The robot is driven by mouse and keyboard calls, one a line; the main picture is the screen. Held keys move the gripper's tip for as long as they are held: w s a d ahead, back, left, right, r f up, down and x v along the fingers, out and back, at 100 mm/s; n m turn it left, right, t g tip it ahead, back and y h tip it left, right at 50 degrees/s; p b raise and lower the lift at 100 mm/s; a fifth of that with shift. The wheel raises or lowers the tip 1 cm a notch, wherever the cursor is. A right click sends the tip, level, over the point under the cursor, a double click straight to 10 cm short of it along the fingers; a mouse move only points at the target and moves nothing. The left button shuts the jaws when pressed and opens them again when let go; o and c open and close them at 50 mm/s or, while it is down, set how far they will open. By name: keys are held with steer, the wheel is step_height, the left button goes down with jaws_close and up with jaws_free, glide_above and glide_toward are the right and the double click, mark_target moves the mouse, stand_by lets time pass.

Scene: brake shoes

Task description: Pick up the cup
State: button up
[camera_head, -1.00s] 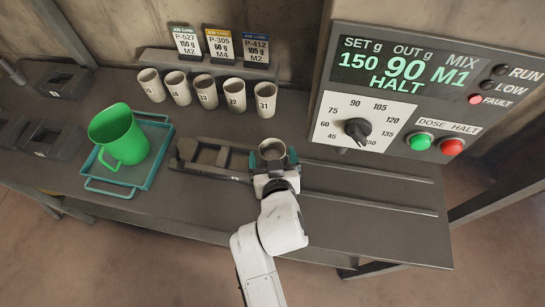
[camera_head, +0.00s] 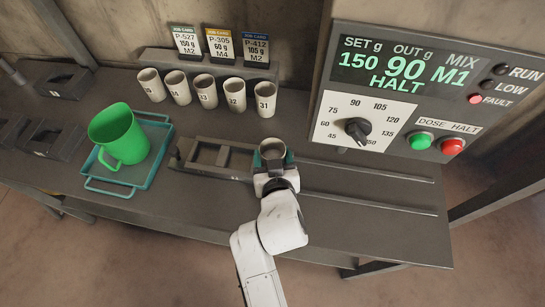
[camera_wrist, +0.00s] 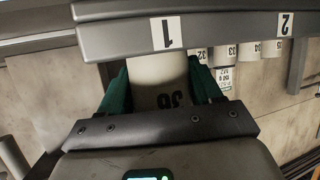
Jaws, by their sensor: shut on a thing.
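A pale cup (camera_head: 273,145) stands at the right end of the dark slotted frame on the bench, its mouth up. My gripper (camera_head: 273,158) is shut on it, with a teal finger on each side. In the wrist view the cup (camera_wrist: 158,70) shows upside down between my gripper's green fingers (camera_wrist: 160,88), with a dark number on its side that I cannot read surely. A bar labelled 1 and 2 hides its far end. I cannot tell whether the cup touches the surface beneath.
Several numbered cups (camera_head: 207,91) stand in a row at the back. A green jug (camera_head: 121,140) sits on a teal tray (camera_head: 105,187) at left. The dark frame (camera_head: 222,142) lies left of my gripper. A control panel (camera_head: 400,90) reading HALT stands at right.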

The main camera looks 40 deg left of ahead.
steer(key=shift+r, duration=0.2)
steer(key=shift+r, duration=1.05)
steer(key=s+d+r+b, duration=0.2)
steer(key=s+d+r, duration=0.5)
steer(key=s+r, duration=0.3)
steer(key=shift+s+r, duration=0.2)
steer(key=shift+s, duration=0.7)
steer(key=shift+d, duration=0.15)
